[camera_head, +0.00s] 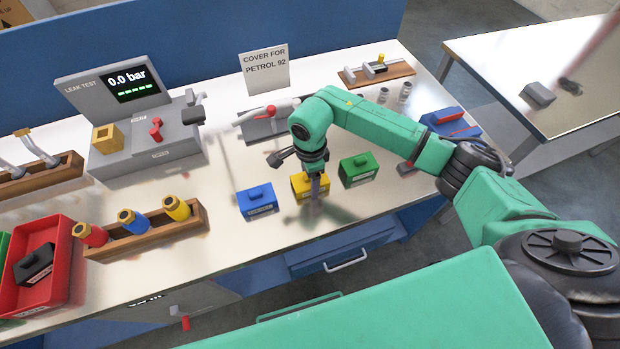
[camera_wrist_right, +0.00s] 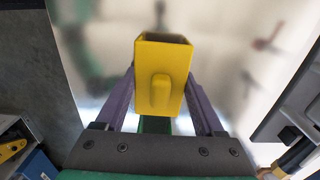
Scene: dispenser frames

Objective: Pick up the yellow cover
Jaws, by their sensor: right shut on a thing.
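The yellow cover (camera_head: 299,184) is a small box with a raised grip, between the blue cover (camera_head: 257,202) and the green cover (camera_head: 358,168) at the bench front. My right gripper (camera_head: 315,186) reaches down over it. In the right wrist view, the yellow cover (camera_wrist_right: 162,72) sits between the two fingers of my right gripper (camera_wrist_right: 160,90), which are shut on it; its open hollow end shows at the top. I cannot tell how far it is from the bench top. My left gripper is not in view.
A sign (camera_head: 264,68) reading "COVER FOR PETROL 92" stands at the back. A leak tester (camera_head: 150,145) reads 0.0 bar. A wooden rack (camera_head: 150,238) with colored nozzles and a red bin (camera_head: 58,235) stand left. Bare bench lies around the row of covers.

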